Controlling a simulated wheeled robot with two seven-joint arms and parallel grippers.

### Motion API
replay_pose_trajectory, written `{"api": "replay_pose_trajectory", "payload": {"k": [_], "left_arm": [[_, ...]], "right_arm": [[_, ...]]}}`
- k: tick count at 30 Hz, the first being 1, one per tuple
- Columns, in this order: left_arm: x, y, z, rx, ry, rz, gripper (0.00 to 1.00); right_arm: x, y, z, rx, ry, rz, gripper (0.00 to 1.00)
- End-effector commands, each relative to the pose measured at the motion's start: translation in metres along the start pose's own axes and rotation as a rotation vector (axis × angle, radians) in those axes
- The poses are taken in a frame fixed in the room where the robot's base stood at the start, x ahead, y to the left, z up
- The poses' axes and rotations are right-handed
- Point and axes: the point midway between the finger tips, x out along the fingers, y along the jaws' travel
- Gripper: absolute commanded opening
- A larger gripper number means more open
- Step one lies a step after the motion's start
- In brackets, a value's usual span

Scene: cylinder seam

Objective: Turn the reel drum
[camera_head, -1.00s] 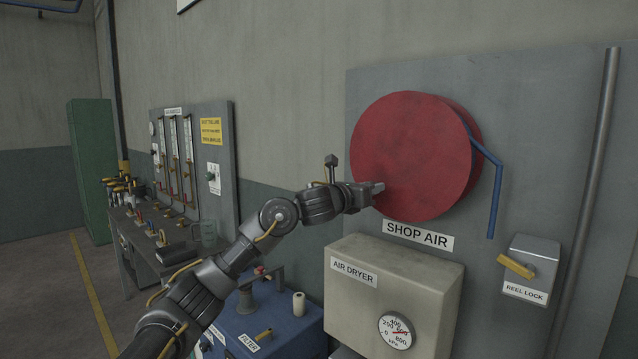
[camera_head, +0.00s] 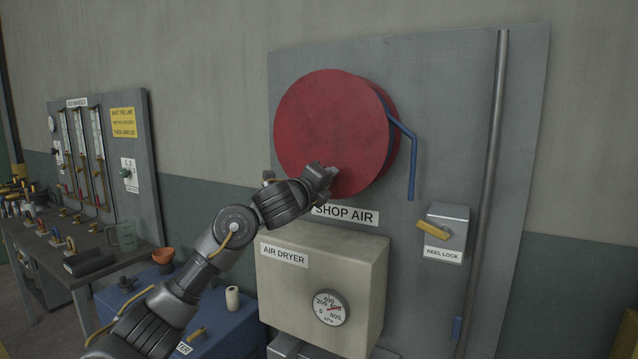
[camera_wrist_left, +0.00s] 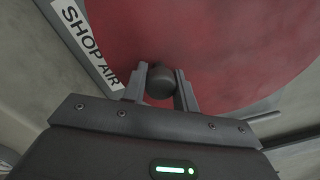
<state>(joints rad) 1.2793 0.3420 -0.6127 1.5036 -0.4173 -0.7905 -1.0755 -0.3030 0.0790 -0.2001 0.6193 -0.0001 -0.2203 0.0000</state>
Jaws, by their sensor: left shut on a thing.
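The red reel drum (camera_head: 325,120) is mounted on a grey wall panel, with a blue hose (camera_head: 408,150) coming off its right side. My left gripper (camera_head: 328,178) is at the lower front face of the drum. In the left wrist view the two fingers (camera_wrist_left: 160,88) stand on either side of a dark round knob (camera_wrist_left: 160,82) in front of the red face, and they are shut on it. In the head view the gripper and wrist hide the knob. My right gripper is not in view.
A beige air dryer box (camera_head: 325,265) with a gauge stands below the drum. A reel lock box (camera_head: 445,232) with a yellow lever is at the right, beside a vertical pipe (camera_head: 490,170). A bench (camera_head: 85,265) with tools stands at the left.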

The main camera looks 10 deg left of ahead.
Motion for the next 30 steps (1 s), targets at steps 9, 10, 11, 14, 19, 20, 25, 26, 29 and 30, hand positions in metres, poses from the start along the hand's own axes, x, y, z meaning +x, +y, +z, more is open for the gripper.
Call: {"api": "replay_pose_trajectory", "payload": {"k": [9,10,11,14,19,20,25,26,29,30], "left_arm": [[0.001,-0.014,-0.015,-0.195,-0.004,0.007,0.0],[0.001,-0.015,-0.016,-0.207,-0.005,0.007,0.0],[0.001,-0.016,-0.017,-0.218,-0.005,0.008,0.0],[0.001,-0.019,-0.019,-0.25,-0.006,0.008,0.0],[0.001,-0.021,-0.02,-0.279,-0.008,0.01,0.0],[0.001,-0.021,-0.02,-0.282,-0.008,0.01,0.0],[0.001,-0.021,-0.02,-0.287,-0.008,0.011,0.0],[0.001,-0.021,-0.02,-0.287,-0.008,0.011,0.0],[0.001,-0.021,-0.021,-0.286,-0.008,0.011,0.0],[0.001,-0.021,-0.021,-0.286,-0.008,0.011,0.0]], "right_arm": [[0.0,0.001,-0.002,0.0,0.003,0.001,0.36],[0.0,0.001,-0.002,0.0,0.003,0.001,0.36],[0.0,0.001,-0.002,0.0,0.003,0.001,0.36],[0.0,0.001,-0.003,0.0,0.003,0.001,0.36],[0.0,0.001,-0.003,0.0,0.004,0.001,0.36],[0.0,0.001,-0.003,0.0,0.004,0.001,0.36],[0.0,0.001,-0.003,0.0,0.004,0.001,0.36],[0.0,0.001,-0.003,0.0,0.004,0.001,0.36],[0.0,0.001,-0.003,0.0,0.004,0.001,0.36],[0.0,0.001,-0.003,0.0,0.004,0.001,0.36]]}}
